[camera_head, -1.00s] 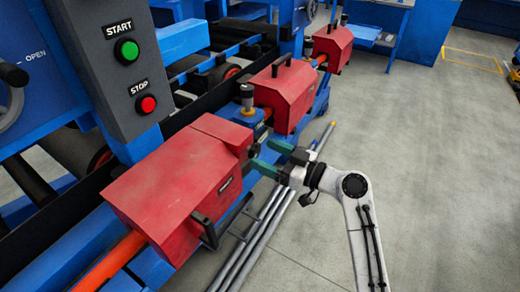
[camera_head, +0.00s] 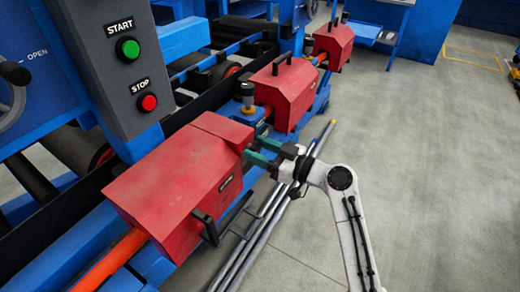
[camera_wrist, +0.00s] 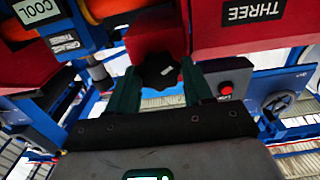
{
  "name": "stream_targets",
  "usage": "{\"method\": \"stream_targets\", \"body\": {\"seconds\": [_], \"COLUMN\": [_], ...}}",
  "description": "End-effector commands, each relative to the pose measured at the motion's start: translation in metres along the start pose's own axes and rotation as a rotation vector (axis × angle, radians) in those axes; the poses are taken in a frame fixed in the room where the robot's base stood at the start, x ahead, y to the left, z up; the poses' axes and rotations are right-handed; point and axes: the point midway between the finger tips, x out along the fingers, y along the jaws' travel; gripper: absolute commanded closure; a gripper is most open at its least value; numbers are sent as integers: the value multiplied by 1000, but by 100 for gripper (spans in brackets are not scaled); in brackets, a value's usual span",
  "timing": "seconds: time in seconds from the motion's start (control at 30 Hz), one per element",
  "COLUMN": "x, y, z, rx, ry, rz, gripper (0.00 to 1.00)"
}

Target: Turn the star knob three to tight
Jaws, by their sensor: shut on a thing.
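The knob is mostly hidden there by the fingers. How far the knob is turned cannot be told.
A grey panel with a START button (camera_head: 128,48) and a STOP button (camera_head: 148,102) stands at the left. More red housings (camera_head: 284,92) line the blue machine behind. Grey rods (camera_head: 262,236) lie below my gripper. The floor at the right is clear.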

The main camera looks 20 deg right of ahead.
Motion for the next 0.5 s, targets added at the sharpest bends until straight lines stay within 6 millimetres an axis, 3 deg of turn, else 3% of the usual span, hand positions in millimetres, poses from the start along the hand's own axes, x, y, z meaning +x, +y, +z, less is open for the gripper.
{"method": "stream_targets", "body": {"seconds": [0.17, 0.5], "x": [0, 0], "y": [0, 0], "z": [0, 0], "rx": [0, 59], "ry": [0, 0], "rz": [0, 0], "gripper": [80, 80]}}
